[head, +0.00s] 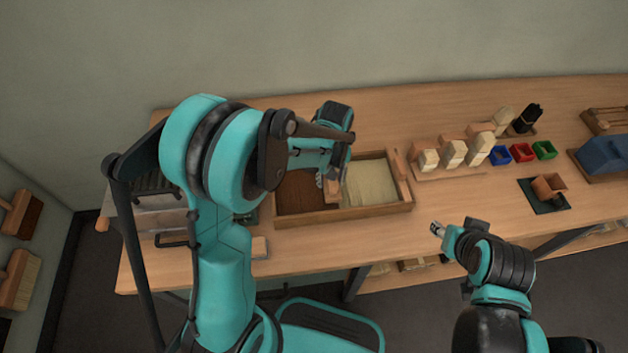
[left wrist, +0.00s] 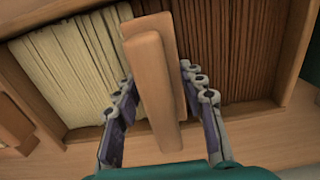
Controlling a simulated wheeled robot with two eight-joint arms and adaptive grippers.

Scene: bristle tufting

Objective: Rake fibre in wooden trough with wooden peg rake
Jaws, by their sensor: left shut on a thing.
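The wooden trough (head: 370,212) stands on the bench with dark brown fibre (head: 298,192) in its left part and cream fibre (head: 370,186) in its right part. My left gripper (head: 330,182) is over the middle of the trough, pointing down. In the left wrist view its fingers (left wrist: 157,85) are on both sides of a plain wooden piece (left wrist: 158,95), which seems to be the peg rake. It lies between the cream fibre (left wrist: 65,65) and brown fibre (left wrist: 235,45); its pegs are hidden.
Right of the trough are several wooden blocks with cream bristles (head: 453,153), then red, blue and green bins (head: 521,152). A wooden cup on a dark mat (head: 547,186) and a blue-grey device (head: 602,156) stand further right. The front bench strip is mostly clear.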

